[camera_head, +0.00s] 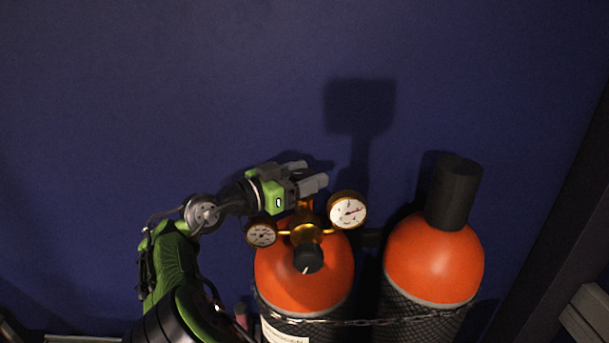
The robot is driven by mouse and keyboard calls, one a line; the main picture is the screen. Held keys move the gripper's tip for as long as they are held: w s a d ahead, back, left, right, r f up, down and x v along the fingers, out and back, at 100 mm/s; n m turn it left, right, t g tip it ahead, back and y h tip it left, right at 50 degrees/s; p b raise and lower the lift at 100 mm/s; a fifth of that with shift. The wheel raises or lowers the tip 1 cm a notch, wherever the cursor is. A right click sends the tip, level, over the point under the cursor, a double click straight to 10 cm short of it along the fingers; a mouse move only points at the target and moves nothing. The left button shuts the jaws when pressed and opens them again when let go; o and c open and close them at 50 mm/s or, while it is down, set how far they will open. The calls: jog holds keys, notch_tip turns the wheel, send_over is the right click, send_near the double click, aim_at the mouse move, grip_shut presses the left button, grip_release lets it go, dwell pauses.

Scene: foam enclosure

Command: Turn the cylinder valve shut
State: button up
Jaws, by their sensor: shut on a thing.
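The left cylinder (318,277) is orange-topped and stands upright. A brass regulator (307,233) sits on its top, with a round white gauge (348,210) on the right, a smaller gauge (262,235) on the left and a black knob in front. The cylinder valve (304,205) shows only as a small orange-brass part behind the regulator. My gripper (312,174) reaches in from the left, just above and behind the regulator, with its grey fingers pointing right. It is shut on the valve; the grip itself is mostly hidden by the near finger.
A second orange cylinder (433,262) with a tall black cap (454,190) stands close on the right. A chain (365,322) runs across both cylinders. The dark blue wall (180,80) is close behind; the space above the cylinders is clear.

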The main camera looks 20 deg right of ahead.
jog(key=shift+r+m+g+p, duration=0.1)
jog(key=shift+m+g+p, duration=0.2)
jog(key=shift+g+p, duration=0.25)
jog(key=shift+m+g, duration=0.3)
jog(key=shift+g, duration=0.15)
jog(key=shift+m+g+h+p, duration=0.3)
jog(key=shift+m+g+p, duration=0.4)
jog(key=shift+g, duration=0.4)
jog(key=shift+m+g+y, duration=0.6)
jog(key=shift+m+g, duration=1.3)
jog(key=shift+g, duration=1)
jog(key=shift+m+g+y, duration=0.3)
jog(key=shift+m+g, duration=0.2)
jog(key=shift+g, duration=0.2)
jog(key=o, duration=1)
jog(key=shift+c, duration=0.2)
jog(key=shift+f+t, duration=0.2)
jog(key=shift+t, duration=0.1)
